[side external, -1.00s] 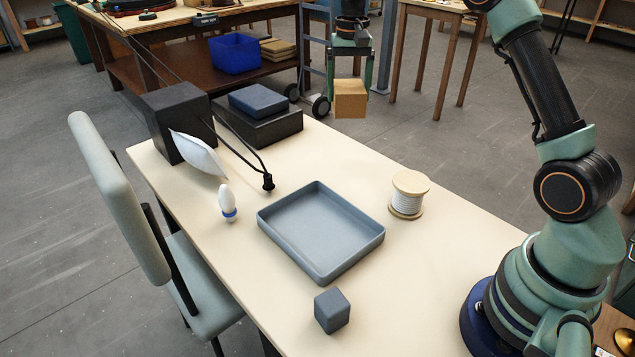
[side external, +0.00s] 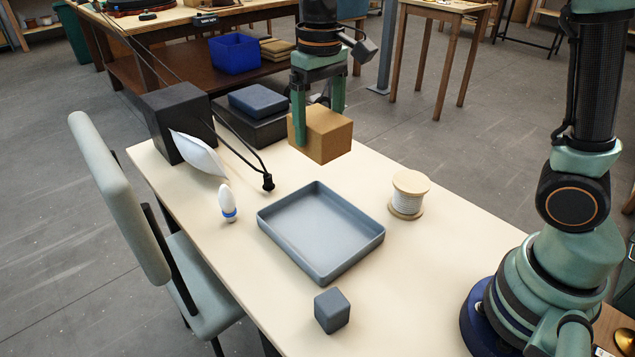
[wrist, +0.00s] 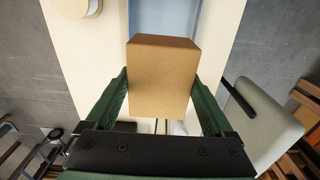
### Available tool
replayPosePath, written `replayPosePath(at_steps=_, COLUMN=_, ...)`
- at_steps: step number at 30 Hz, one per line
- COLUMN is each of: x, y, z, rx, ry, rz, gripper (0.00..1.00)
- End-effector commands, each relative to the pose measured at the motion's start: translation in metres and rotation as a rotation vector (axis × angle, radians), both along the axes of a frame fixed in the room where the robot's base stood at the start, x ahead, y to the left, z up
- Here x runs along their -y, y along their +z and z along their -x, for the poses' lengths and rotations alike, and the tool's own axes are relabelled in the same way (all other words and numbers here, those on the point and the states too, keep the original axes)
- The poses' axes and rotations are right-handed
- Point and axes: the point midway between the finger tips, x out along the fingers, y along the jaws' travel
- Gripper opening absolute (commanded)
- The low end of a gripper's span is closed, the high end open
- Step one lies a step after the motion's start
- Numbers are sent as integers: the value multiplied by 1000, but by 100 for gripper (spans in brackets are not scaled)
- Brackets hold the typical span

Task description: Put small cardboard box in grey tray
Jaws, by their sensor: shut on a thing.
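The small cardboard box (side external: 325,134) is a plain brown block held up in the air over the far part of the table. My gripper (side external: 318,118) is shut on it, with one green finger on each side. In the wrist view the box (wrist: 161,78) sits between the two fingers of my gripper (wrist: 160,100). The grey tray (side external: 318,238) lies empty on the table, nearer the camera and below the box's level. Part of the tray (wrist: 165,18) shows beyond the box in the wrist view; the box hides the rest.
A spool of white wire (side external: 409,194) stands right of the tray, a dark grey cube (side external: 332,310) in front. Dark boxes (side external: 262,124) stand behind.

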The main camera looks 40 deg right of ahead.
Motion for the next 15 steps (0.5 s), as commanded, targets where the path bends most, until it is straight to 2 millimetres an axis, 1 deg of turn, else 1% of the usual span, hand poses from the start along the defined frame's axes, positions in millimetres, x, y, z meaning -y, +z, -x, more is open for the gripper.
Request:
replayPosePath(at_steps=2, x=-5, y=-3, z=5, rx=1, ry=21, rz=0, gripper=30)
replayPosePath(at_steps=5, x=-6, y=-15, z=8, rx=-3, ry=29, rz=1, gripper=30)
replayPosePath(at_steps=8, x=-6, y=-37, z=8, rx=-6, ry=29, rz=1, gripper=30)
replayPosePath(at_steps=15, x=-5, y=-96, z=8, rx=-7, ry=27, rz=1, gripper=30)
